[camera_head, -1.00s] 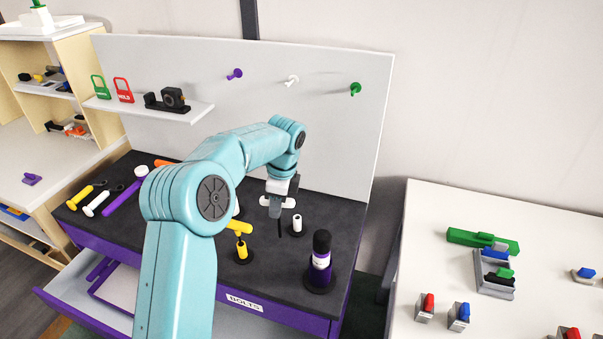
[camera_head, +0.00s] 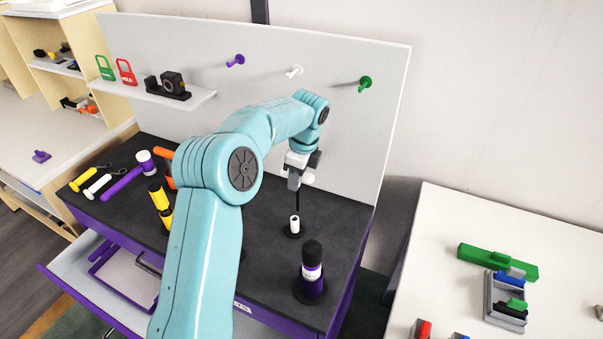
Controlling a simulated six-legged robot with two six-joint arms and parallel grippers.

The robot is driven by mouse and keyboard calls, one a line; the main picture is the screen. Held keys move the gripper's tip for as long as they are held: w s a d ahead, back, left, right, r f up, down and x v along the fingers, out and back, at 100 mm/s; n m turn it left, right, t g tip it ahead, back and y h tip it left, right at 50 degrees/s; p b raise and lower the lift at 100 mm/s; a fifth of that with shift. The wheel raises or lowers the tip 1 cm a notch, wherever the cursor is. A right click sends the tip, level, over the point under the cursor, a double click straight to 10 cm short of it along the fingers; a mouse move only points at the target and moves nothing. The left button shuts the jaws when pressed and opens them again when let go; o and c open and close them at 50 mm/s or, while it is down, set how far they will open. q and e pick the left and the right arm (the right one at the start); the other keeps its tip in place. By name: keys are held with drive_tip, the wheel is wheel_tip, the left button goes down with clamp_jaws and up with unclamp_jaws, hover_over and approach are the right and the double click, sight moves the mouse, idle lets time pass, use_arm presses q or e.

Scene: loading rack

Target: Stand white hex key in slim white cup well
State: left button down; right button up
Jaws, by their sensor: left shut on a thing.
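My left gripper (camera_head: 299,182) is shut on the white hex key (camera_head: 308,180), whose white grip shows beside the fingers. Its thin dark shaft (camera_head: 297,200) points straight down. The slim white cup well (camera_head: 294,224) stands upright on a dark round base on the black bench top. The shaft's lower end lines up with the cup's mouth in the picture. I cannot tell whether the tip is inside it or just above or behind it. My right gripper is not in view.
A dark purple bottle (camera_head: 312,268) stands in front of the cup. A yellow-and-black item (camera_head: 158,196) and a purple hammer (camera_head: 125,183) are to the left. A white panel (camera_head: 340,130) with pegs rises behind. A white table (camera_head: 450,230) is at right.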

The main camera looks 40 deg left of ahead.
use_arm(q)
drive_tip(key=shift+r, duration=0.1)
drive_tip(key=shift+s+a+r, duration=0.1)
drive_tip(key=shift+s+a, duration=0.15)
drive_tip(key=shift+s, duration=0.3)
drive_tip(key=shift+w+d+f, duration=0.15)
drive_tip(key=shift+w+f, duration=0.15)
drive_tip(key=shift+f+b, duration=0.25)
drive_tip(key=shift+b, duration=0.05)
drive_tip(key=shift+s+f, duration=0.25)
drive_tip(key=shift+s, duration=0.05)
wheel_tip(320, 180, down, 8)
drive_tip(key=b, duration=0.4)
drive_tip(key=shift+r+b, duration=0.25)
drive_tip(key=shift+b, duration=0.05)
drive_tip(key=c, duration=0.8)
unclamp_jaws()
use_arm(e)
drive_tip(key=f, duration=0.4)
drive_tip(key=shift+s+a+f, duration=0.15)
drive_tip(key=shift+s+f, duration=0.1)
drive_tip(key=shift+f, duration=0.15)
